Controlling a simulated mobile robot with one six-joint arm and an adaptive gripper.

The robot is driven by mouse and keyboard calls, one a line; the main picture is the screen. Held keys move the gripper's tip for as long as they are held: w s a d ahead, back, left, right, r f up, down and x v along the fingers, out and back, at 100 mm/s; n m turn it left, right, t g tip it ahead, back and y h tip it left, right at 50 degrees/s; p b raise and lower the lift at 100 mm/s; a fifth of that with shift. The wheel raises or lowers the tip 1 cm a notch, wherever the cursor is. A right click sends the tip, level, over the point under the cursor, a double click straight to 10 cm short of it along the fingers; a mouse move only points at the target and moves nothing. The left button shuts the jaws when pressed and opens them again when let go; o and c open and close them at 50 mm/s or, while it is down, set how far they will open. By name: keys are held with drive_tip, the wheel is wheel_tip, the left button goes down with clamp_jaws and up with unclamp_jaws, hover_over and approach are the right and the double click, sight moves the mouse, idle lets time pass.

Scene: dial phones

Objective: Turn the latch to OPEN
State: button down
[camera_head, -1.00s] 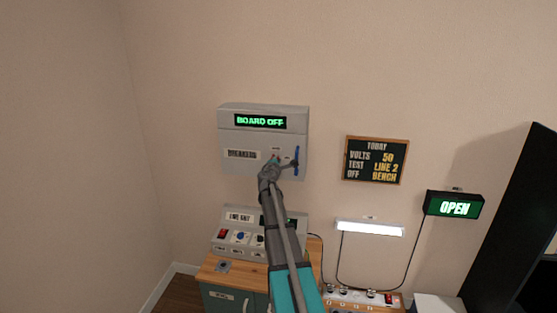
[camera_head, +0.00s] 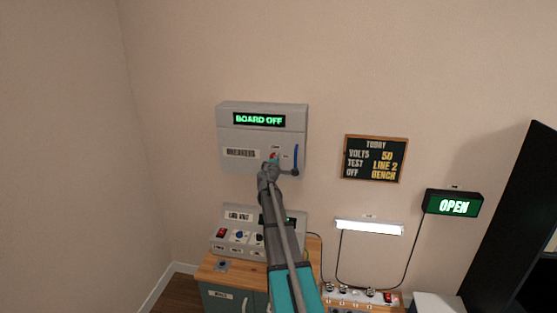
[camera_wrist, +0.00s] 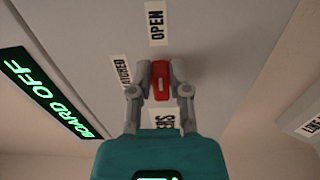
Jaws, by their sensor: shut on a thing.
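The red latch (camera_wrist: 160,82) is a short bar on the face of the grey wall box (camera_head: 226,134). In the wrist view my gripper (camera_wrist: 160,72) has a finger on each side of it, shut on it. The OPEN label (camera_wrist: 155,22) lies straight beyond the latch, and the latch's long side points roughly at it. A second label (camera_wrist: 120,72), partly hidden by a finger, sits to the left and ends in "CHED". In the head view the latch is a small red spot (camera_head: 274,156) at the tip of my arm.
The box's display (camera_head: 260,120) reads BOARD OFF. A blue handle (camera_head: 296,157) stands upright close to the right of my gripper. Below are a switch panel (camera_head: 218,246) on a wooden-topped cabinet (camera_head: 212,272) and a socket strip (camera_head: 350,297). A notice board (camera_head: 375,159) hangs to the right.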

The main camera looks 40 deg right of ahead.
drive_tip(key=shift+w+d+r, duration=0.1)
drive_tip(key=shift+w+d, duration=0.05)
drive_tip(key=shift+w, duration=0.25)
drive_tip(key=c, duration=0.8)
unclamp_jaws()
drive_tip(key=shift+s+r, duration=0.1)
drive_tip(key=shift+o, duration=1)
drive_tip(key=shift+f, duration=0.2)
drive_tip(key=shift+s, duration=0.1)
drive_tip(key=v, duration=1.2)
